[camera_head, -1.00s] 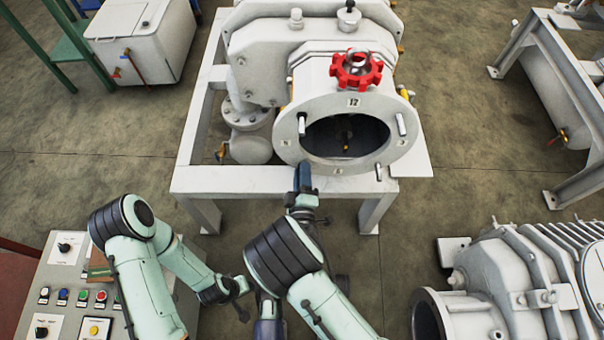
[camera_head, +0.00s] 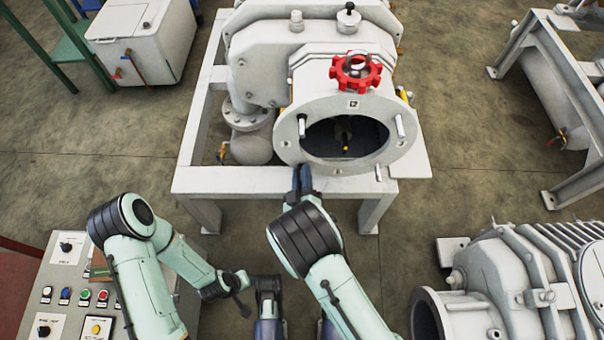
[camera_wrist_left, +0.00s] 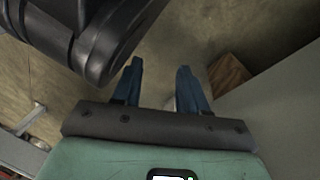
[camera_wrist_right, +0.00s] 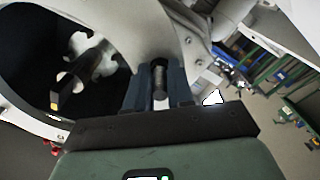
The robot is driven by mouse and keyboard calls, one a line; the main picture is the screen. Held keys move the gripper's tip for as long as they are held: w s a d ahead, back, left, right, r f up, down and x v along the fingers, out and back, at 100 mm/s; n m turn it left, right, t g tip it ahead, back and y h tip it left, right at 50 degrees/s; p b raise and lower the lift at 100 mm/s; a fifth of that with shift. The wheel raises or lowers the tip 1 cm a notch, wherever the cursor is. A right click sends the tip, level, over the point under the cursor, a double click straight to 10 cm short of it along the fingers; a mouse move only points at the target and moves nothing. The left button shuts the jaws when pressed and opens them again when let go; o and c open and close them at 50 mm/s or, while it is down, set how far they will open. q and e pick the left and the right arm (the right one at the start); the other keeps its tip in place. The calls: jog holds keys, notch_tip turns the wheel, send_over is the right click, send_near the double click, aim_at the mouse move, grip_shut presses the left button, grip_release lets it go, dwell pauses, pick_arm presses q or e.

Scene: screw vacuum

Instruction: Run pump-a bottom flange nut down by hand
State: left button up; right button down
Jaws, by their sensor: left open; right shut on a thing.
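The pump's grey round flange (camera_head: 287,148) faces me at the front of its white frame, with a dark open bore. Studs stick out of it at the left (camera_head: 301,126), right (camera_head: 400,126) and lower right (camera_head: 379,173). My right gripper (camera_head: 303,172) is at the flange's lower left edge. In the right wrist view its blue fingers (camera_wrist_right: 160,85) are shut on a grey, ribbed cylindrical piece (camera_wrist_right: 158,82), which I take as the bottom flange nut on its stud. How far it sits from the flange face I cannot tell. My left gripper (camera_wrist_left: 160,88) is open and empty, low over the floor.
A red handwheel (camera_head: 356,71) tops the pump. A control panel (camera_head: 62,290) stands at the lower left, close to my left arm. Another grey pump (camera_head: 500,285) is at the lower right. Open floor lies on both sides of the frame (camera_head: 240,180).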

jog(key=m, duration=0.3)
jog(key=shift+m, duration=0.9)
jog(key=m, duration=0.2)
jog(key=shift+m, duration=0.3)
pick_arm(q)
jog(key=shift+s+a+f+g+b, duration=0.15)
jog(key=shift+s+f+g+b, duration=0.3)
jog(key=shift+s+f, duration=0.35)
pick_arm(e)
jog(key=shift+f+m, duration=0.1)
jog(key=shift+m, duration=1.5)
pick_arm(q)
jog(key=shift+s, duration=0.15)
pick_arm(e)
jog(key=c, duration=1)
grip_release()
jog(key=shift+s, duration=0.1)
pick_arm(q)
jog(key=shift+t, duration=0.85)
jog(key=shift+w+d+r+p, duration=0.15)
jog(key=shift+w+r+p, duration=0.35)
jog(key=shift+w+r, duration=0.5)
jog(key=shift+w+d+r+p, duration=0.15)
jog(key=shift+w+r+p, duration=0.35)
jog(key=shift+w+r, duration=0.5)
pick_arm(e)
jog(key=shift+s, duration=6.65)
